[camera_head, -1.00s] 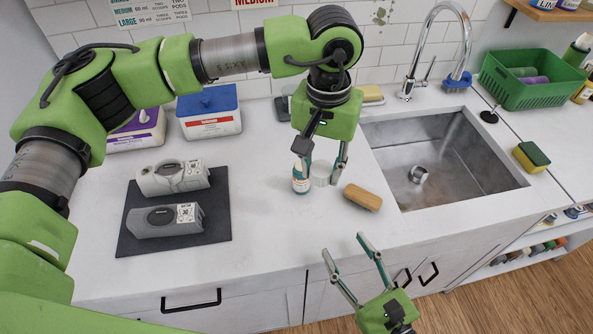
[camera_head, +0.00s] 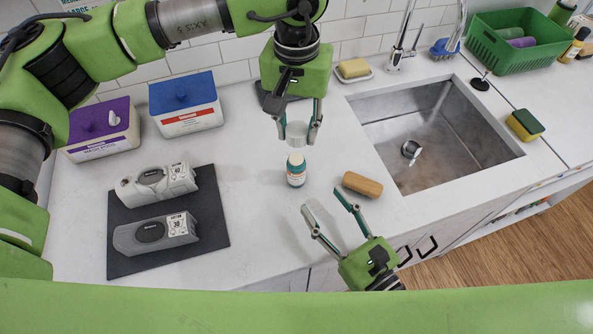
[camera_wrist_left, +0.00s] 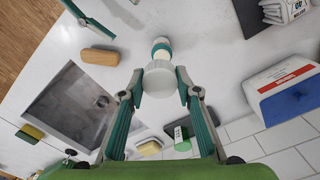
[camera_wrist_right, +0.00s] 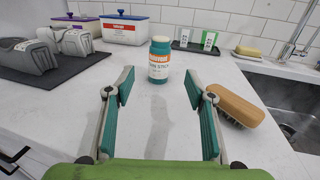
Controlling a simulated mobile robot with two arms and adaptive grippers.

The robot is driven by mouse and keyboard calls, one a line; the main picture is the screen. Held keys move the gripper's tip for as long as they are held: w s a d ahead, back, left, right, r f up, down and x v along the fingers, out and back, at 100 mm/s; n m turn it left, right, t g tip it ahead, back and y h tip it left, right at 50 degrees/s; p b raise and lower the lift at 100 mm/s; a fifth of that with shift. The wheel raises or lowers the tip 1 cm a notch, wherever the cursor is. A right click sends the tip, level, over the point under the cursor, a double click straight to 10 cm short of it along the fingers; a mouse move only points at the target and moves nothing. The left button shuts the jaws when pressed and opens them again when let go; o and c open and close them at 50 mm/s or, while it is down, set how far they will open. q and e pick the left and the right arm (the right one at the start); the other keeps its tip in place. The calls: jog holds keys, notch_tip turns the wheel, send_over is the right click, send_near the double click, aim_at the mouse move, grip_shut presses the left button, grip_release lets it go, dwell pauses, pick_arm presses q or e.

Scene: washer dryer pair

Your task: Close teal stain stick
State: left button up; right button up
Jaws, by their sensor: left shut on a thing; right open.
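The teal stain stick (camera_head: 296,170) stands upright on the counter with an orange and white label and a pale top. It also shows in the right wrist view (camera_wrist_right: 159,60) and behind the cap in the left wrist view (camera_wrist_left: 161,48). My left gripper (camera_head: 297,128) is shut on a whitish round cap (camera_wrist_left: 160,79), held apart from the stick, just above it in the head view. My right gripper (camera_head: 322,200) is open and empty, low over the counter. In the right wrist view its fingers point toward the stick, which stands beyond their tips.
A wooden brush (camera_head: 362,185) lies right of the stick, close to my right gripper. The sink (camera_head: 440,140) is farther right. Two grey devices (camera_head: 155,232) (camera_head: 158,183) rest on a dark mat (camera_head: 122,262) at left. Purple-lidded (camera_head: 103,135) and blue-lidded (camera_head: 186,110) tubs stand behind.

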pick_arm(q)
jog(key=shift+w+a, duration=0.15)
pick_arm(e)
jog(key=x, duration=1.2)
jog(key=shift+s, duration=0.1)
pick_arm(q)
jog(key=shift+f, duration=0.1)
pick_arm(e)
grip_shut()
pick_arm(q)
send_over(297, 158)
jog(key=shift+f, duration=2.45)
